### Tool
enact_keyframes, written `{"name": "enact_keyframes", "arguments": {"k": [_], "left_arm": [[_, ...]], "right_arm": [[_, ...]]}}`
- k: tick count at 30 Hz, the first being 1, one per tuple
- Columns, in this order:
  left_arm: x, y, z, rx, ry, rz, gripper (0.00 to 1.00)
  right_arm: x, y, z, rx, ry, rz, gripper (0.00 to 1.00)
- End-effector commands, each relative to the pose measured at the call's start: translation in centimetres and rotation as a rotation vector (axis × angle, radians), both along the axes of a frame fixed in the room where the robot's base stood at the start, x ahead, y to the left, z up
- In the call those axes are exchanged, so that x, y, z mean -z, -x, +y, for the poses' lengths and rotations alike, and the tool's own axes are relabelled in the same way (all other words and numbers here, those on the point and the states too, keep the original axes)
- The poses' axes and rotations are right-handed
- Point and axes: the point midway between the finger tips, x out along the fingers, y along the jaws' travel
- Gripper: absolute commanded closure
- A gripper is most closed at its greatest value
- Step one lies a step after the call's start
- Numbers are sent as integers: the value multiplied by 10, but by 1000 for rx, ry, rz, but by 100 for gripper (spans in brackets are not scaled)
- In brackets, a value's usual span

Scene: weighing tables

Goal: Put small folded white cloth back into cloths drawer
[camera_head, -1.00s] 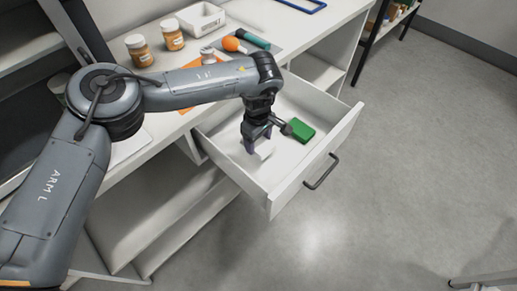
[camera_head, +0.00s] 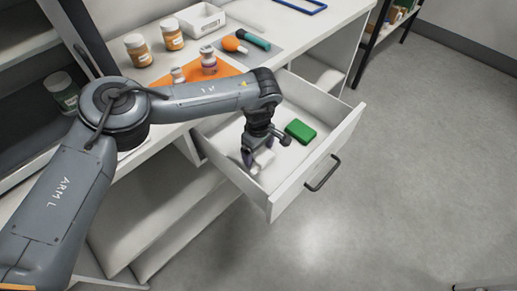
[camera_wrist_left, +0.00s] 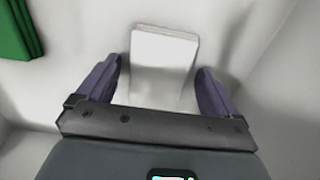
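The small folded white cloth (camera_head: 264,160) lies in the open white drawer (camera_head: 336,138), close to its near side. In the left wrist view the cloth (camera_wrist_left: 163,62) is a pale folded rectangle between and beyond my fingers. My left gripper (camera_head: 257,157) is low inside the drawer at the cloth. Whether the fingertips reach down beside the cloth is hard to tell. My right gripper is not in view.
The drawer handle (camera_head: 323,173) faces the open floor. Bottles (camera_head: 172,34), an orange mat (camera_head: 226,72) and a white tray (camera_head: 201,18) are on the counter.

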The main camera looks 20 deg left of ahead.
Motion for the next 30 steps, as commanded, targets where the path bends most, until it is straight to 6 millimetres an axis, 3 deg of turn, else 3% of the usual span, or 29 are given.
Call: {"name": "enact_keyframes", "arguments": {"k": [11, 24, 30], "left_arm": [[-10, -1, 0, 1, 1, -2, 7], [-86, -1, 0, 1, 1, -3, 7], [-112, -1, 0, 1, 0, -2, 7]], "right_arm": [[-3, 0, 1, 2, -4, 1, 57], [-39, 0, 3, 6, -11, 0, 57], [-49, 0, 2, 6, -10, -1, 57]]}}
